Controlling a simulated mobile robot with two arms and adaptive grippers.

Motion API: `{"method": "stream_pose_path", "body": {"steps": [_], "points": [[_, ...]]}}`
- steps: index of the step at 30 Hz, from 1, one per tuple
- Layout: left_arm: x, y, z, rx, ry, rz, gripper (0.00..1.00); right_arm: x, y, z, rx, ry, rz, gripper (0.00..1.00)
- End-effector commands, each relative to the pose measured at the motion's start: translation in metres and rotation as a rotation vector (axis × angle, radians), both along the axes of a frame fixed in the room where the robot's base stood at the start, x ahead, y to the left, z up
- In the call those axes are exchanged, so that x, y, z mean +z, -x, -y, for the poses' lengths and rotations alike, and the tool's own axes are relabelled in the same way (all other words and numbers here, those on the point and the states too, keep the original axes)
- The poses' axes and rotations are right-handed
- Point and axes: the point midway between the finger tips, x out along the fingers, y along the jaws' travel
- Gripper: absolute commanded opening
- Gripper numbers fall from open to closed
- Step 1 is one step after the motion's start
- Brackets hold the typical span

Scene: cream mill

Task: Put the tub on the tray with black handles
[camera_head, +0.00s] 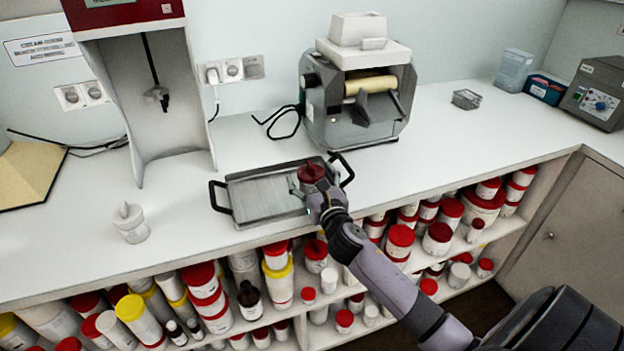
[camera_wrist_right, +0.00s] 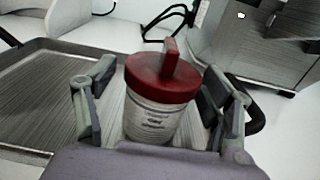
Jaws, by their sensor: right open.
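The tub, white with a red lid and a red upright tab (camera_wrist_right: 160,100), stands upright between the fingers of my right gripper in the right wrist view. Its red lid (camera_head: 311,172) also shows in the head view, at the right end of the tray. The tray with black handles (camera_head: 262,198) is grey metal and lies on the white counter. My right gripper (camera_head: 313,190) is open around the tub, with gaps beside it; its fingers (camera_wrist_right: 155,105) stand on both sides. The tub's base is hidden, so I cannot tell exactly how it rests. My left gripper is not in view.
The cream mill (camera_head: 358,90) stands behind the tray, and a red-topped machine (camera_head: 150,90) stands at the left. A small white vessel (camera_head: 131,222) stands left of the tray. Shelves under the counter hold several jars (camera_head: 278,275). The counter's right part is mostly clear.

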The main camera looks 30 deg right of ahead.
Motion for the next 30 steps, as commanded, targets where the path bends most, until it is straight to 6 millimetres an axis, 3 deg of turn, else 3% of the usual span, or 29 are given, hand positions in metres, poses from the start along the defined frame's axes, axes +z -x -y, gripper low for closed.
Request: {"method": "stream_pose_path", "body": {"steps": [5,15,21,30], "points": [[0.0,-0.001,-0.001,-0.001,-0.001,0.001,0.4,0.001,0.01,-0.002,0.0,0.001,-0.001,0.75],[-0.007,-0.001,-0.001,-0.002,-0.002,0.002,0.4,0.0,0.075,-0.019,0.001,-0.001,-0.003,0.75],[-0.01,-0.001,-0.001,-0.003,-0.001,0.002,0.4,0.001,0.104,-0.026,0.0,0.0,-0.002,0.75],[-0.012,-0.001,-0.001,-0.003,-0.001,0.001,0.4,0.003,0.117,-0.03,-0.001,-0.001,0.001,0.75]]}}
